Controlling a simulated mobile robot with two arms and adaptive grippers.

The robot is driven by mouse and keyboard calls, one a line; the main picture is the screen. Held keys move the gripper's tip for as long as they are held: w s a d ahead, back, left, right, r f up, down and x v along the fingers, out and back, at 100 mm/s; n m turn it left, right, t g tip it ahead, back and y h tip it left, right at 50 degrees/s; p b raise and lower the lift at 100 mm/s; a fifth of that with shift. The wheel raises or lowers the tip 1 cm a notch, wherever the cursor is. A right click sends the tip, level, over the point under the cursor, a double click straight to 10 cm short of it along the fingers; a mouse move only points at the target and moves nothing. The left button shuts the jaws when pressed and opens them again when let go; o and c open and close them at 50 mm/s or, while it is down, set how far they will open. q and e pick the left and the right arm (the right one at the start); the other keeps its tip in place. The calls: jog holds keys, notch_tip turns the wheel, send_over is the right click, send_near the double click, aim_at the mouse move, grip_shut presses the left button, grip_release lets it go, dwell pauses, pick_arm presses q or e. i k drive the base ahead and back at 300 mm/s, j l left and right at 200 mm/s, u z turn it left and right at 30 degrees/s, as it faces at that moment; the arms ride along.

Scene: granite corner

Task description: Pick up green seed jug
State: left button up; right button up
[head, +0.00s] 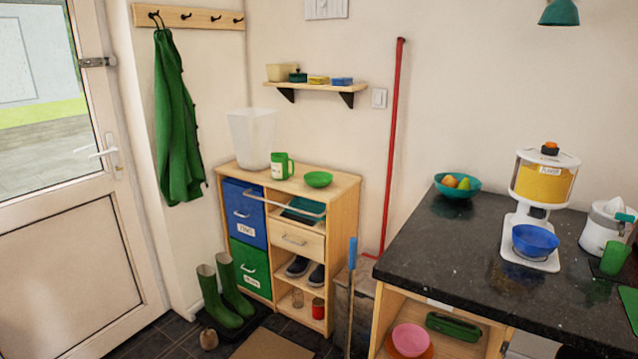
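A green jug (279,166) with a pale label and a handle on its right side stands upright on top of the wooden cabinet (341,187). It is between a translucent white bin (252,138) and a green bowl (318,179). The label is too small to read. A plain green cup (612,258) is on the dark counter at the far right. Neither of my grippers is in view.
The dark counter (420,252) fills the right side, with a fruit bowl (457,184), a dispenser (543,180) and a blue bowl (535,239). A blue-handled tool (351,290) stands before the cabinet. Green boots (216,298) and a mat (272,346) are on the floor.

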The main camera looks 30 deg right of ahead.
aim_at(280, 161)
jog(key=i+l+z, duration=0.1)
jog(key=i, duration=0.35)
jog(key=i+l, duration=0.1)
jog(key=i, duration=0.3)
jog(key=l+z, duration=0.05)
